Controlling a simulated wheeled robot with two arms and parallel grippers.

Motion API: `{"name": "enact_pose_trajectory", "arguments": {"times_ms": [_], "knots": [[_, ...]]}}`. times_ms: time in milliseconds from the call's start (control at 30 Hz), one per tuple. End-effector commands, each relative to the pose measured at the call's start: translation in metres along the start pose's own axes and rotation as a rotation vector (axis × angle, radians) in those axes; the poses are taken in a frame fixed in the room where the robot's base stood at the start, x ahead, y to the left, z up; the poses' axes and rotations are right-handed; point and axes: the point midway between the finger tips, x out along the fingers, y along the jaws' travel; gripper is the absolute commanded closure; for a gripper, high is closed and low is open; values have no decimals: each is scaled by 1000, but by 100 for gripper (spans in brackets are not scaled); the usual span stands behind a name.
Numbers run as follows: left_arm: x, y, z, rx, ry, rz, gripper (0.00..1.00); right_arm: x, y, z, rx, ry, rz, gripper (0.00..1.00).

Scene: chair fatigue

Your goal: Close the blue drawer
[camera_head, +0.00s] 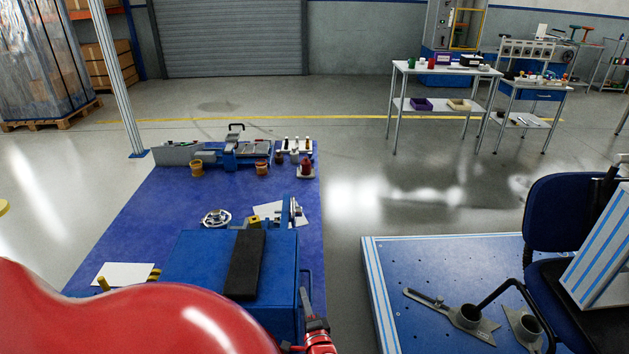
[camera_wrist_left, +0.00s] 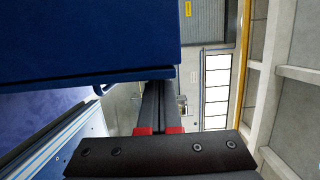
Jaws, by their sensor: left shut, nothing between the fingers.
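A blue cabinet (camera_head: 195,258) stands on the blue table at the near middle, with a black slab on its top. A thin blue handle-like bar (camera_head: 309,278) shows at its right side. The drawer front cannot be made out clearly, and how far it is open cannot be told. My red left arm hides the cabinet's near part. My left gripper (camera_head: 306,297) is shut and empty, beside the cabinet's right side. In the left wrist view its dark fingers (camera_wrist_left: 158,95) reach up to the lower edge of a large blue body (camera_wrist_left: 90,40); contact cannot be told. My right gripper is not in view.
The blue table (camera_head: 140,220) carries a vise, cups and small parts at its far end. A blue platform (camera_head: 430,265) with grey metal parts and a dark blue chair (camera_head: 565,215) stands to the right. Bare floor (camera_head: 345,215) lies between table and platform.

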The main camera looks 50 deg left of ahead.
Motion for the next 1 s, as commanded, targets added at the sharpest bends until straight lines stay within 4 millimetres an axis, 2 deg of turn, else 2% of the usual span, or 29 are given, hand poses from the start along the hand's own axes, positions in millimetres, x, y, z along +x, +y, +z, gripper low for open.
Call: {"name": "enact_pose_trajectory", "arguments": {"times_ms": [300, 500, 700, 1000], "knots": [[-86, 4, -4, -3, 17, 5, 100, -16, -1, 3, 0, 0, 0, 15], [-127, 2, -4, -3, 15, 4, 100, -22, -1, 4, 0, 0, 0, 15], [-149, 0, -4, -6, 12, 3, 100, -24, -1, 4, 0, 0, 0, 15], [-155, 0, -2, -4, 6, 3, 100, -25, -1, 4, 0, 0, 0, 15]]}}
